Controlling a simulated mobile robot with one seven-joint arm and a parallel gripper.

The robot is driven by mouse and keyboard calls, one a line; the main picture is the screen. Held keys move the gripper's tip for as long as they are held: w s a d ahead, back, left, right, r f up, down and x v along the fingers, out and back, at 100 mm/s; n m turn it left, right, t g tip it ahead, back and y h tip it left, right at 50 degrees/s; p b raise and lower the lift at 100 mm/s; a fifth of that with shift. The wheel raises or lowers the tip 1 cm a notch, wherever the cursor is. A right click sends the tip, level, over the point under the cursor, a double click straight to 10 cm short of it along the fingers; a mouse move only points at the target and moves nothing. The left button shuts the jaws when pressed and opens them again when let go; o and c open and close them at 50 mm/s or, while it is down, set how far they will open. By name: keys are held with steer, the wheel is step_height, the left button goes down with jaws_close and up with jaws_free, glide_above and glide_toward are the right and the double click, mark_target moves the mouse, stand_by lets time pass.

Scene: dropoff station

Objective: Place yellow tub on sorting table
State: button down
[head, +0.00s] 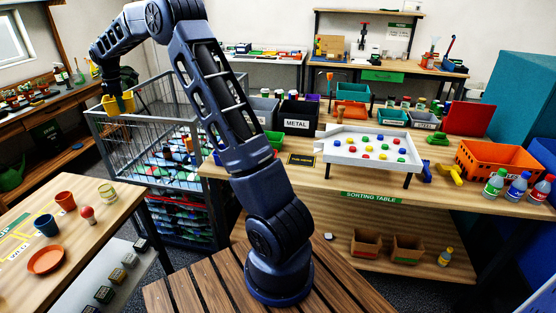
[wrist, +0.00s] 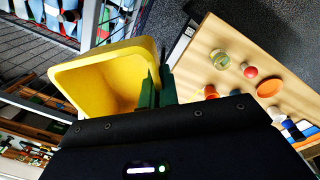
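The yellow tub (wrist: 108,78) is in my gripper (wrist: 157,88). Green fingertips close on its right wall in the wrist view. In the head view the tub (head: 119,103) hangs from my gripper (head: 117,93) at the far left, in the air by the upper left corner of the grey wire cage. The inside of the tub looks empty in the wrist view. The sorting table (head: 372,197) stands to the right, far from my gripper, with a green label on its front edge.
The wire cage (head: 190,88) holds many mixed items. The sorting table carries dark bins, a white tray (head: 370,150) of coloured balls, an orange crate (head: 497,160) and several bottles. Bare wood shows along its front edge. A wooden table (head: 105,222) with cups stands at lower left.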

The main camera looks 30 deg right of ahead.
steer(key=s+d+m, duration=0.3)
steer(key=s+d, duration=0.1)
steer(key=d, duration=1.1)
steer(key=s+d+m, duration=0.2)
steer(key=s+d, duration=0.1)
steer(key=d, duration=1.2)
steer(key=s+d+m, duration=0.3)
steer(key=s+d, duration=0.1)
steer(key=d, duration=1.2)
steer(key=shift+h, duration=0.3)
steer(key=f, duration=2.6)
steer(key=shift+a, duration=0.35)
steer(key=c, duration=2.1)
jaws_free()
steer(key=shift+f, duration=0.1)
steer(key=o, duration=0.4)
